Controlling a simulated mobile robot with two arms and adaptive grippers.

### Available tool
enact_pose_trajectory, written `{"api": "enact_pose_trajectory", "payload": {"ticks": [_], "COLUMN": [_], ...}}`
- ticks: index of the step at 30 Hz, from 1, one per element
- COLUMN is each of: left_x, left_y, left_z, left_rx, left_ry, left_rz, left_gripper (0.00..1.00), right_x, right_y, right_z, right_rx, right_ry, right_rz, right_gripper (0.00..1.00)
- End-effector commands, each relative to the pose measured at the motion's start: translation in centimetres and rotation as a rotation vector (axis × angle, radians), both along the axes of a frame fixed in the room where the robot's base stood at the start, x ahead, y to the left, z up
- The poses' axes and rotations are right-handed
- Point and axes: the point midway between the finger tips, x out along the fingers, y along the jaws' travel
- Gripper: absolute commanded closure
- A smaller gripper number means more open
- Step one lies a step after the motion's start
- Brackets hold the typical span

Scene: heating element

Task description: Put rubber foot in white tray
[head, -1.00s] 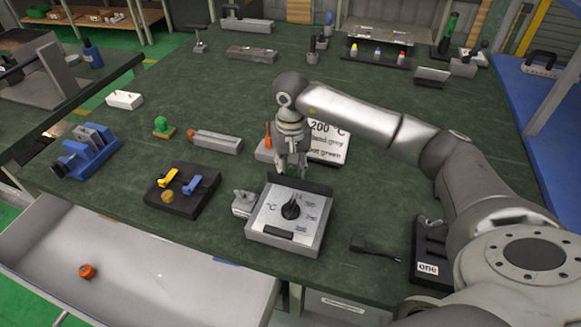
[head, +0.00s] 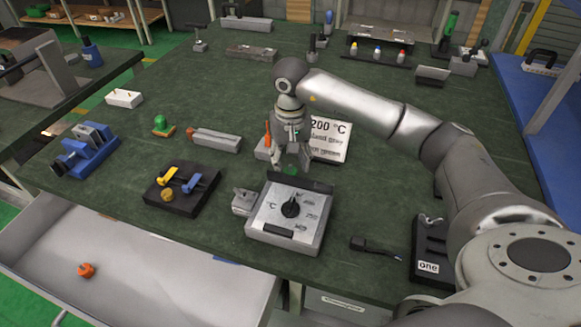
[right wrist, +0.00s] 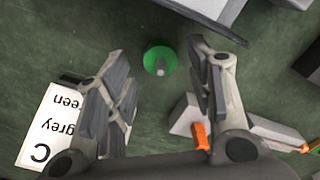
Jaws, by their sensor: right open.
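A green round rubber foot (right wrist: 158,62) with a short grey stud lies on the dark green table in the right wrist view. My right gripper (right wrist: 158,50) is open and empty, its fingers on either side of the foot in that view; I cannot tell the height between them. In the head view my right gripper (head: 293,162) points down behind the heater unit with the dial, and the foot is mostly hidden there. The white tray (head: 190,285) is at the lower left, with an orange foot-like piece (head: 86,270) lying in it. My left gripper is not in view.
The heater unit (head: 290,222) stands just in front of my right gripper. A 200 °C sign (head: 330,138) and a grey block with an orange part stand close beside it. A black block with yellow and blue clamps (head: 180,190) lies between gripper and tray.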

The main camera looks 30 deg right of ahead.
Motion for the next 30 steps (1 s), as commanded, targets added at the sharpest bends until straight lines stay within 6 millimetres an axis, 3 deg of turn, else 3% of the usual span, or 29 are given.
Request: {"api": "enact_pose_trajectory", "payload": {"ticks": [9, 14, 17, 23, 30], "left_x": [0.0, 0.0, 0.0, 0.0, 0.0], "left_y": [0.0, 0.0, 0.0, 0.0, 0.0], "left_z": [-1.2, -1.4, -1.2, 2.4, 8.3], "left_rx": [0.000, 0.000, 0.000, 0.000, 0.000], "left_ry": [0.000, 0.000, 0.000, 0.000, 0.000], "left_rz": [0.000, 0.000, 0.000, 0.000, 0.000], "left_gripper": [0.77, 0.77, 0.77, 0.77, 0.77], "right_x": [0.1, 0.0, 0.0, 0.2, 0.3], "right_y": [0.0, 0.0, 0.0, 0.0, 0.1], "right_z": [6.8, 8.9, 9.6, 10.4, 9.8], "right_rx": [0.001, 0.000, 0.000, 0.001, -0.003], "right_ry": [-0.005, -0.001, 0.000, 0.008, 0.010], "right_rz": [0.001, 0.001, -0.009, -0.244, -0.782], "right_gripper": [0.51, 0.51, 0.45, 0.45, 0.45]}}
